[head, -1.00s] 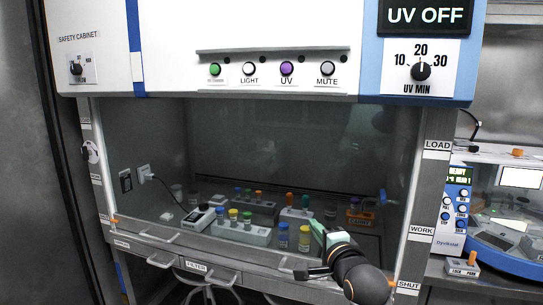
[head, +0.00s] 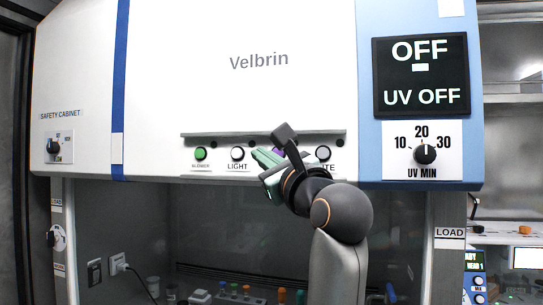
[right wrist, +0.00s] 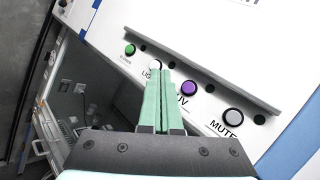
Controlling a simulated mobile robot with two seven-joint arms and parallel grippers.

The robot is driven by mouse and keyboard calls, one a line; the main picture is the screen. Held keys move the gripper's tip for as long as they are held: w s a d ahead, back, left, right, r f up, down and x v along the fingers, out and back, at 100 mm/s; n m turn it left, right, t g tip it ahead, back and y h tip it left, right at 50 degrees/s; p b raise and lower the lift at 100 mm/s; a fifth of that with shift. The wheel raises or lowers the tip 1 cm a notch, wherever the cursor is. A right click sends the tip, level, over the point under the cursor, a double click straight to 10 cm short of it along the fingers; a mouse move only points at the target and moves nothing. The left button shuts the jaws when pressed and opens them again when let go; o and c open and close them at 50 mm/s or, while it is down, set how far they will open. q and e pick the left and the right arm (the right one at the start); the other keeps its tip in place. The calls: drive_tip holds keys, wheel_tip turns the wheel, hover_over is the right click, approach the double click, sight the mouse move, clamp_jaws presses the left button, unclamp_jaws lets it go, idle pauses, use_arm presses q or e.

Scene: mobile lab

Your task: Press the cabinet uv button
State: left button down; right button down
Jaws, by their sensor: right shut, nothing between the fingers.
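The purple UV button (right wrist: 189,88) shows clear in the right wrist view, on the cabinet's white front panel between the LIGHT and MUTE buttons. In the head view my right gripper hides most of it, and only a bit of purple shows. My right gripper (head: 258,157) is in front of the button row, its green fingers shut together and empty. In the right wrist view its fingertips (right wrist: 166,72) appear between the LIGHT button (right wrist: 154,64) and the UV button. I cannot tell whether they touch the panel. The display (head: 421,77) reads "UV OFF". My left gripper is out of view.
A green button (head: 201,154) is at the left end of the row and a white MUTE button (head: 323,153) at the right. A dark ledge (head: 220,135) runs just above them. A UV MIN dial (head: 425,154) is further right. The cabinet opening lies below.

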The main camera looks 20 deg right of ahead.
drive_tip(key=shift+d, duration=0.1)
drive_tip(key=w+d+p, duration=0.2)
drive_tip(key=w+d, duration=0.2)
drive_tip(key=w, duration=0.3)
drive_tip(key=shift+w+d+p, duration=0.15)
drive_tip(key=shift+d+p, duration=0.15)
drive_tip(key=shift+d, duration=0.1)
idle(2.0)
drive_tip(key=shift+w+d+p, duration=0.25)
drive_tip(key=shift+w+p, duration=0.1)
drive_tip(key=shift+p, duration=0.15)
